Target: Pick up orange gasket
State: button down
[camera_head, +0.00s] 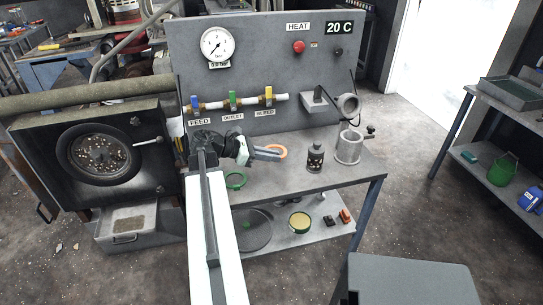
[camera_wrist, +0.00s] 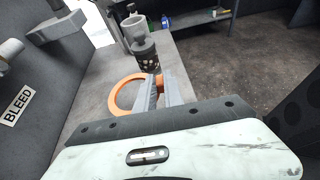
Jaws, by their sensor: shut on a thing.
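The orange gasket (camera_head: 283,151) is a thin ring above the grey bench top in the head view. My gripper (camera_head: 268,153) is shut on the ring's near side. In the wrist view the orange gasket (camera_wrist: 116,96) shows to the left of the fingers, and part of its rim passes between the fingertips of my gripper (camera_wrist: 159,83). Whether the ring touches the bench is hard to tell.
A dark perforated cylinder (camera_head: 315,157) and a grey metal cup (camera_head: 349,147) stand to the right. The panel (camera_head: 265,80) with valves rises behind. The bench's front right is clear.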

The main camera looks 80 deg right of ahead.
jog(key=shift+f, duration=0.1)
jog(key=shift+c, duration=2.2)
grip_release()
